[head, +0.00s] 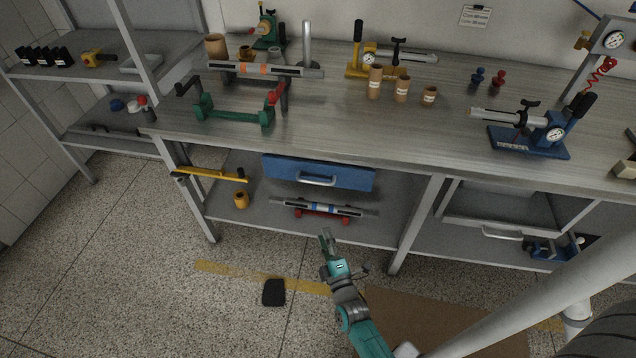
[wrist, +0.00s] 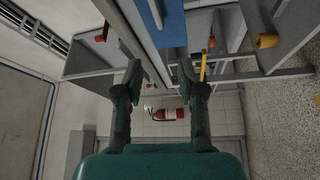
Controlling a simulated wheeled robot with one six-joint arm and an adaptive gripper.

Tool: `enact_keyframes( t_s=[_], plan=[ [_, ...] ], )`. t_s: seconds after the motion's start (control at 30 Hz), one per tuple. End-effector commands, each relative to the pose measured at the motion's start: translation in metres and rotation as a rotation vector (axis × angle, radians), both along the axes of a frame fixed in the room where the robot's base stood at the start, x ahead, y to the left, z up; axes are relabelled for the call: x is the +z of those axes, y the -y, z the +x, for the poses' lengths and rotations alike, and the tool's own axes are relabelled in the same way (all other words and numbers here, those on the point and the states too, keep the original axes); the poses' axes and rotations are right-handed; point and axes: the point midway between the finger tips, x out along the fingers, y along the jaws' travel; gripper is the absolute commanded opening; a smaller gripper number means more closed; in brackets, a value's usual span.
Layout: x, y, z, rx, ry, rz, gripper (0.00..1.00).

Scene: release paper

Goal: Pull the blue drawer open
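The blue drawer (head: 345,178) sits under the bench top, its front close below the bench edge, with a silver bar handle (head: 316,181) across its middle. In the head view, my gripper (head: 326,236) is below and in front of the drawer, apart from the handle and pointing up towards it. In the wrist view, my gripper (wrist: 158,72) has its two fingers spread apart with nothing held between them. The drawer's blue front (wrist: 172,24) shows at the top, beyond the fingers, with the pale handle (wrist: 155,12) at its left side.
The workbench (head: 330,130) carries tools and several brown cylinders. A lower shelf (head: 262,217) holds a level-like tool (head: 322,208) and a yellow cup (head: 241,200). A bench leg (head: 415,225) stands right of the drawer. A black object (head: 274,292) lies on the floor. The space before the drawer is clear.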

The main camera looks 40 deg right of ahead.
Motion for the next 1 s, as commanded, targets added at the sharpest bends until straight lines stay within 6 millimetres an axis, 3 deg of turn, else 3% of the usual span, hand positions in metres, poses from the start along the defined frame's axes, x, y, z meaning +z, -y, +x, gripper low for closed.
enact_keyframes(
  t_s=[0.03,0.1,0.23,0.57,1.0],
  plan=[
    [0.002,0.014,0.018,-0.028,-0.005,-0.050,0.39],
    [0.004,0.029,0.036,-0.059,-0.019,-0.116,0.39],
    [0.007,0.049,0.058,-0.102,-0.044,-0.202,0.39],
    [0.013,0.068,0.085,-0.128,-0.057,-0.250,0.39],
    [0.025,0.102,0.146,-0.126,-0.058,-0.247,0.39]
  ],
)
